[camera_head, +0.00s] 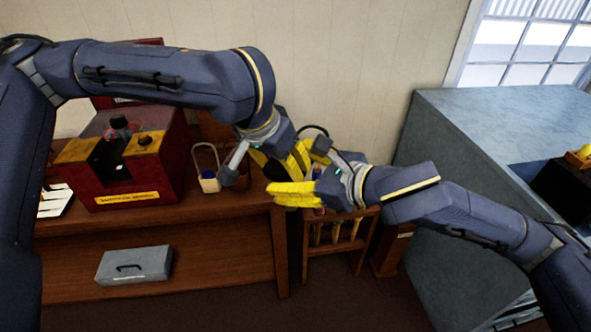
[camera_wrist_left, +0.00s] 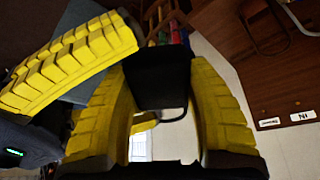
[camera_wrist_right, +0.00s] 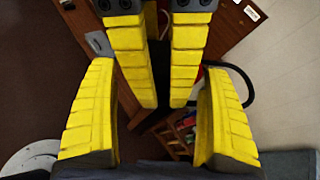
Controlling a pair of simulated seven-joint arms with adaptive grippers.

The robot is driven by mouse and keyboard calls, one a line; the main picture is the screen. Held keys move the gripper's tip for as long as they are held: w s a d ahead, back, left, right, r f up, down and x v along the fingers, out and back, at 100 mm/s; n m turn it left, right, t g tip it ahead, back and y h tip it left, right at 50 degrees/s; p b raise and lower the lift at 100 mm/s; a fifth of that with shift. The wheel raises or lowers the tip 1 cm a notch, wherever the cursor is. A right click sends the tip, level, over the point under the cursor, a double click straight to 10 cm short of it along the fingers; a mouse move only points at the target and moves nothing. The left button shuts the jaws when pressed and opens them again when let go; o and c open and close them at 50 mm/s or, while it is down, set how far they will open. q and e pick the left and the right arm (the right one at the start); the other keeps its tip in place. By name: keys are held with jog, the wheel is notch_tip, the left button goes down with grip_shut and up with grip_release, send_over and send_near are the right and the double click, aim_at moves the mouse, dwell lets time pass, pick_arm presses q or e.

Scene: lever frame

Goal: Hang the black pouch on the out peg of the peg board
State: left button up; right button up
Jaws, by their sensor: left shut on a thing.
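The black pouch (camera_wrist_left: 160,80) is between the two yellow fingers of my left gripper (camera_wrist_left: 160,105), which is shut on it. In the right wrist view the left gripper's fingers reach in from the top with the dark pouch (camera_wrist_right: 160,118) between them. My right gripper (camera_wrist_right: 158,125) is open, its fingers spread on either side of the left gripper's fingers and the pouch. In the head view the left gripper (camera_head: 290,158) and right gripper (camera_head: 292,193) are close together and largely hide the pouch. The out peg cannot be made out; a brown board (camera_wrist_left: 285,85) with white labels shows at right, one reading IN.
A rack with coloured handles (camera_head: 340,232) stands just below the grippers. A wooden bench (camera_head: 220,235) holds a red box (camera_head: 135,180) and a padlock (camera_head: 208,182). A grey toolbox (camera_head: 133,265) lies lower. A large grey cabinet (camera_head: 470,140) stands at right.

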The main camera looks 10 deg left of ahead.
pick_arm(q)
jog(key=shift+r, duration=0.1)
pick_arm(e)
jog(key=shift+f, duration=0.1)
jog(key=c, duration=1.3)
pick_arm(q)
jog(key=o, duration=1.1)
pick_arm(e)
jog(key=shift+c, duration=0.4)
